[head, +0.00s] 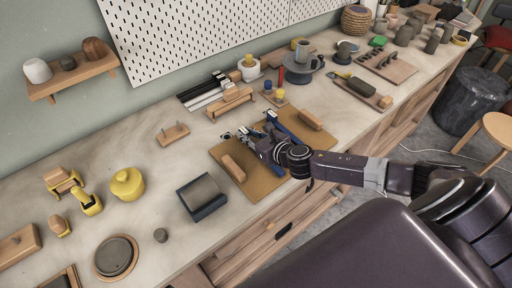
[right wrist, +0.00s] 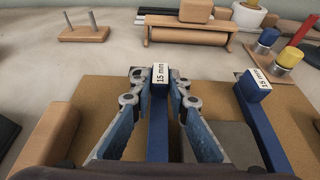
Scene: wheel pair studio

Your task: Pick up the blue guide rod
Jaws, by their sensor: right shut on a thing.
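A blue guide rod (right wrist: 157,130) with a white "15 mm" label on its end block lies between the fingers of my right gripper (right wrist: 156,88) in the right wrist view. The gripper is shut on it, over a brown mat. In the head view my right gripper (head: 250,138) reaches the same mat, and its fingers hide most of the held rod. I cannot tell whether the rod is clear of the mat. A second blue rod (right wrist: 262,120), also labelled "15 mm", lies to the right, apart from the fingers. My left gripper is not in view.
The brown mat (head: 262,186) bears wooden blocks (head: 233,168) at both sides. A wooden stand (head: 231,102) and a two-peg wooden block (head: 172,133) are behind it. A dark box (head: 202,196) stands to the left. The bench's front edge is close to the mat.

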